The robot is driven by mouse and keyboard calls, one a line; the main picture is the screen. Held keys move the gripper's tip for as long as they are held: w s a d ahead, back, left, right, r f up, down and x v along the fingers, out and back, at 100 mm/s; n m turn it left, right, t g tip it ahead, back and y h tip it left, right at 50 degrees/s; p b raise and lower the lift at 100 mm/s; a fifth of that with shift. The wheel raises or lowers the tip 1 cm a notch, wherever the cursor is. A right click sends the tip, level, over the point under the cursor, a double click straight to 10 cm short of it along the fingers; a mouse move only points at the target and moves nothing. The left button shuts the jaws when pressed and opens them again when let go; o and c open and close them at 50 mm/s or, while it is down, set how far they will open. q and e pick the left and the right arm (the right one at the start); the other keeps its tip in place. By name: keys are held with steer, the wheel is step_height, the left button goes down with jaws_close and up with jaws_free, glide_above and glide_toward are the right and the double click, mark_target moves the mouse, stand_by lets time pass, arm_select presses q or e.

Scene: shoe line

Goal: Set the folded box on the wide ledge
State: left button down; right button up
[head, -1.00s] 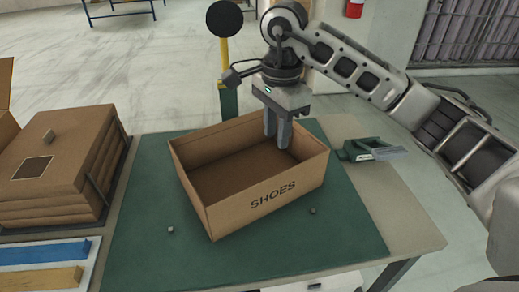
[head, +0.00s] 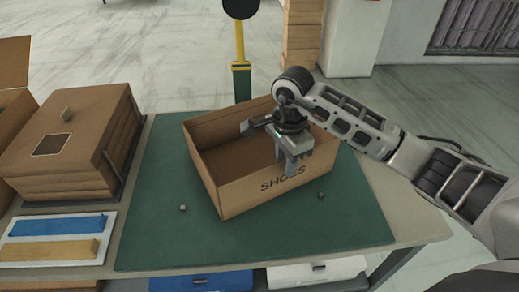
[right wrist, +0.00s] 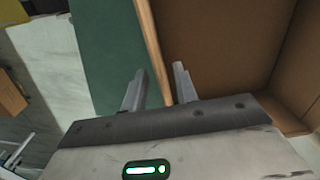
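The folded box is an open brown carton (head: 240,190) marked SHOES, standing upright and empty on the green mat (head: 160,235). My right gripper (head: 291,168) is over its front wall, near the top edge. In the right wrist view the box's inside (right wrist: 215,45) lies right of the gripper, and the wall's rim (right wrist: 153,50) runs between the two fingers (right wrist: 158,85). The fingers are spread, with gaps showing beside the rim. My left gripper is not in view. I cannot make out which surface is the wide ledge.
Two small grey pieces (head: 182,208) lie on the mat. A yellow-green post (head: 240,60) stands behind the table.

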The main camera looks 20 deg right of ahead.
steer(key=shift+f, duration=1.2)
jaws_close()
steer(key=shift+r, duration=0.1)
stand_by(0.4)
